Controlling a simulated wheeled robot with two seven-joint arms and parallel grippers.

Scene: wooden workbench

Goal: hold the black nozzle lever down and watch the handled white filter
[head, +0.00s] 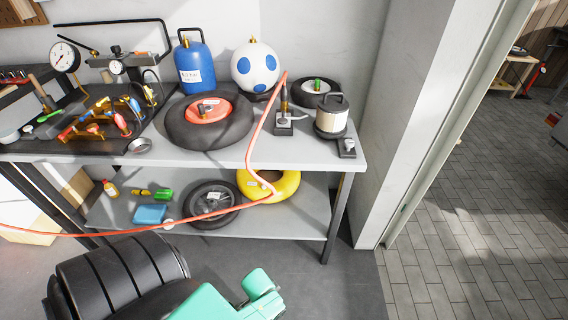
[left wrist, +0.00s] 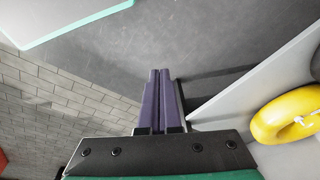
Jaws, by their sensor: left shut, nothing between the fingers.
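The handled white filter (head: 331,119), a pleated white cylinder with a black top and handle, stands upright near the bench's right end. My right gripper is in neither view.
The orange hose (head: 260,128) hangs over the front edge of the bench (head: 230,160) and runs left. A small black block (head: 347,148) sits in front of the filter. A yellow ring (head: 285,187) lies on the lower shelf and shows in the left wrist view (left wrist: 262,125).

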